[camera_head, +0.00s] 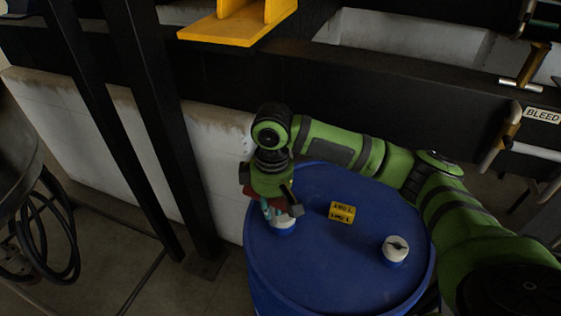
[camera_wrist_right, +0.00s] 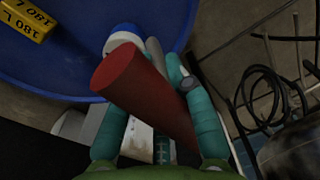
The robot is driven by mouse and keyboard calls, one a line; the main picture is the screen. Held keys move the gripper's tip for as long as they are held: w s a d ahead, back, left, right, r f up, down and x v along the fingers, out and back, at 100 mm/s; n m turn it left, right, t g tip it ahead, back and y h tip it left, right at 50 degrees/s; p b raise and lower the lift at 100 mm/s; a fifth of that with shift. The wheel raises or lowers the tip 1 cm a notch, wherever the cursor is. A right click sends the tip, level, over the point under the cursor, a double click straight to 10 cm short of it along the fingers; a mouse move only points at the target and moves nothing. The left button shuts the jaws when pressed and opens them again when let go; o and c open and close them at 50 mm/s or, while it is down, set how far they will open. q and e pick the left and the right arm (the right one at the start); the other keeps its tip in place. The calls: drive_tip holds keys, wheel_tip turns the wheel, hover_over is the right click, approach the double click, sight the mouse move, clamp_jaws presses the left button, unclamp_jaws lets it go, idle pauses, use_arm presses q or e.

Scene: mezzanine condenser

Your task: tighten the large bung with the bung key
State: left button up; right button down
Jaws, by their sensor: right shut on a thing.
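A blue drum (camera_head: 330,280) stands upright with two pale bungs in its lid. One bung (camera_head: 285,229), at the lid's left edge, lies under my right gripper and is partly hidden. It also shows at the top of the wrist view (camera_wrist_right: 124,36). The other bung (camera_head: 396,248) is at the right, with a dark slot on top. My right gripper (camera_head: 279,208) is shut on the bung key (camera_wrist_right: 138,82), whose thick red handle fills the wrist view's middle. The key's end is at the left bung; whether it is seated is hidden. My left gripper is out of view.
A yellow volume label (camera_head: 342,212) lies on the lid between the bungs. Dark posts (camera_head: 150,110) stand left of the drum, and a dark beam (camera_head: 350,85) runs behind it. Black hoses (camera_head: 45,235) are at the far left.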

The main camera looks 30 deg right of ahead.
use_arm(q)
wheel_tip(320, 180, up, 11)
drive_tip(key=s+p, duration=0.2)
drive_tip(key=p, duration=0.7)
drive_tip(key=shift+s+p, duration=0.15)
drive_tip(key=shift+p, duration=0.2)
use_arm(e)
drive_tip(key=w+d+r+n+g, duration=0.1)
drive_tip(key=w+d+n, duration=0.4)
drive_tip(key=n, duration=0.5)
drive_tip(key=shift+d+n, duration=0.4)
drive_tip(key=shift+d, duration=0.05)
